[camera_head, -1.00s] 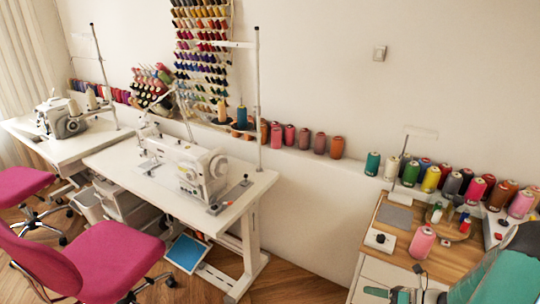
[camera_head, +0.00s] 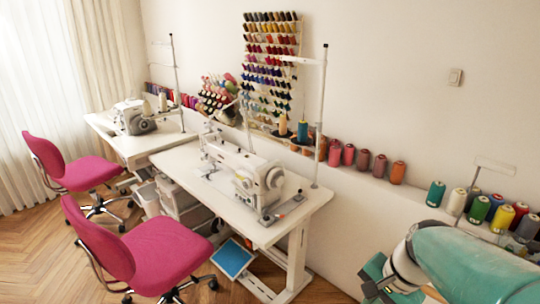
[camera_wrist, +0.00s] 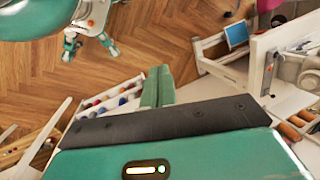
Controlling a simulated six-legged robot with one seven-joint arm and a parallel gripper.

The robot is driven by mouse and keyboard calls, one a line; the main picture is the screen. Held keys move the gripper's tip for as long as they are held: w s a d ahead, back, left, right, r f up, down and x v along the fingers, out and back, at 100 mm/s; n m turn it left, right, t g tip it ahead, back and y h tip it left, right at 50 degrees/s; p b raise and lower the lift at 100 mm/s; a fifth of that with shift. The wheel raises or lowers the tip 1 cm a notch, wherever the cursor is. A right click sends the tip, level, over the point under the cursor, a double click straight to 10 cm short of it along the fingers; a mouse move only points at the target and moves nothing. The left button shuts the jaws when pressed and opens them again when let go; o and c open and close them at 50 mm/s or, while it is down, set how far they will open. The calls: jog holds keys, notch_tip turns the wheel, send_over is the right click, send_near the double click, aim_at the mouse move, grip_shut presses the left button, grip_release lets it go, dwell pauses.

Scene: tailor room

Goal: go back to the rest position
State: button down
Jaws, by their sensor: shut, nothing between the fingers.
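My gripper (camera_wrist: 157,87) shows in the wrist view as two green fingers pressed together beyond a dark plate. Nothing is between them. The fingers point out over the room, with the wooden floor (camera_wrist: 150,40) behind them. In the head view my green and white arm (camera_head: 475,262) fills the lower right corner, in front of the wall ledge with thread spools. I cannot tell the fingertips apart there.
A white sewing table (camera_head: 312,207) with a machine (camera_head: 255,180) stands mid-view, another table (camera_head: 105,130) behind it. Pink chairs (camera_head: 160,250) (camera_head: 85,172) stand at left. Thread spools (camera_head: 437,194) line the ledge. Open floor (camera_head: 30,245) lies at lower left.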

jog(key=s+a+r+n+t+h, duration=0.3)
jog(key=s+r+n, duration=0.3)
jog(key=r+n, duration=0.2)
jog(key=shift+a+n+t, duration=0.4)
jog(key=shift+a+n, duration=0.4)
jog(key=shift+n, duration=0.2)
jog(key=shift+s, duration=0.15)
